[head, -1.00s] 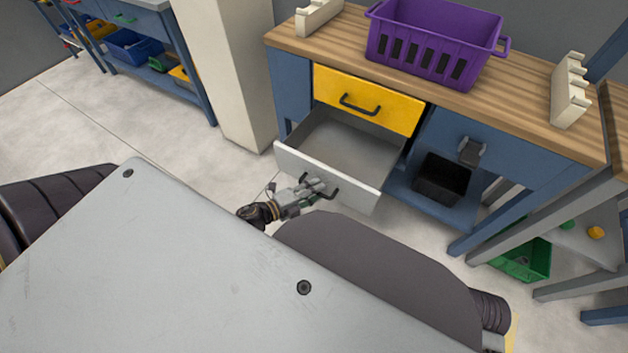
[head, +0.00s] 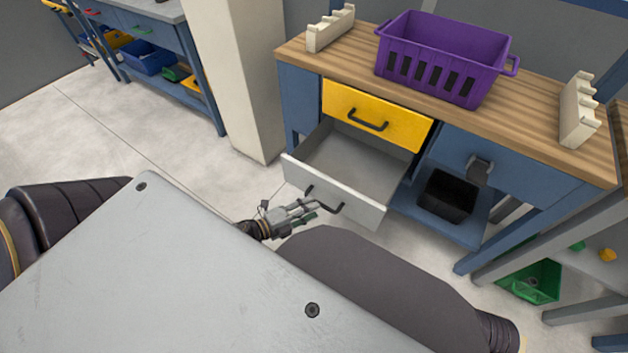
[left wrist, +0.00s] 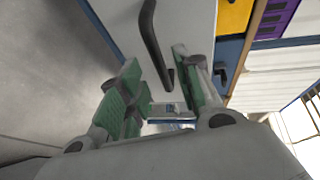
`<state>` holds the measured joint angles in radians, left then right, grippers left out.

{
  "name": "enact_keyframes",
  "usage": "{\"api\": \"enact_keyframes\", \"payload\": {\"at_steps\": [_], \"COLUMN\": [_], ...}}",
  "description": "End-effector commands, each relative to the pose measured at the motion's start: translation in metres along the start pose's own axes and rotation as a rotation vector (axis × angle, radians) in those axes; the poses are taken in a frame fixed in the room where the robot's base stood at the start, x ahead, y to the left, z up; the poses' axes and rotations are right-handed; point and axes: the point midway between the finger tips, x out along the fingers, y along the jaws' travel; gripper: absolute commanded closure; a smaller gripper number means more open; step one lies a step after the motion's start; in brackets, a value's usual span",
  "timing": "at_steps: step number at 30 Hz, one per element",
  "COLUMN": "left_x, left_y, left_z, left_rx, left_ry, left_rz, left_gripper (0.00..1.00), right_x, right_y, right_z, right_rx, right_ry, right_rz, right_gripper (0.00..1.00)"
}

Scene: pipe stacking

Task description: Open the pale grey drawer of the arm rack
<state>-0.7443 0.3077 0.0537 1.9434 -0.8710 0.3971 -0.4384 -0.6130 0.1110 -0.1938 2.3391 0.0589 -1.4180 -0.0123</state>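The pale grey drawer (head: 368,170) is pulled well out below the yellow drawer (head: 375,112), and its inside looks empty. Its dark bar handle (head: 325,199) is on the front panel. My left gripper (head: 312,212) is just in front of that panel, near the handle. In the left wrist view the handle (left wrist: 152,40) shows beyond and between the parted green-padded fingers (left wrist: 155,98). The fingers look open, with nothing held between them. My right gripper is not in view.
A purple crate (head: 440,58) and two cream notched racks (head: 330,27) (head: 578,108) stand on the wooden top (head: 545,118). A black bin (head: 447,195) sits on the lower shelf. A beige column (head: 235,80) stands to the left, with open floor (head: 150,150) beside it.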

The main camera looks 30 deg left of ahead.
Motion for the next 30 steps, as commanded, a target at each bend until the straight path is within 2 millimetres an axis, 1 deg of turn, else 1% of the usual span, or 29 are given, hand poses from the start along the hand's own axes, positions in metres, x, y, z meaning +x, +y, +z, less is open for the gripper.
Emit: {"api": "enact_keyframes", "payload": {"at_steps": [1,18,24,30], "left_x": [-0.005,-0.059,-0.071,-0.075], "left_y": [0.000,0.001,0.000,0.000], "left_z": [0.000,0.000,0.000,0.000], "left_rx": [-0.001,-0.001,0.000,0.001], "left_ry": [-0.002,-0.001,-0.001,-0.001], "left_rz": [0.001,0.002,0.000,0.000], "left_gripper": [0.66,0.66,0.66,0.66], "right_x": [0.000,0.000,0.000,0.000], "right_y": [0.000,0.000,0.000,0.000], "right_z": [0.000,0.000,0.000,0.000], "right_rx": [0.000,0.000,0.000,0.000], "right_ry": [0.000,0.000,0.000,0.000], "right_rz": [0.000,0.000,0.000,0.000], "right_gripper": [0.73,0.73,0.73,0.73]}}
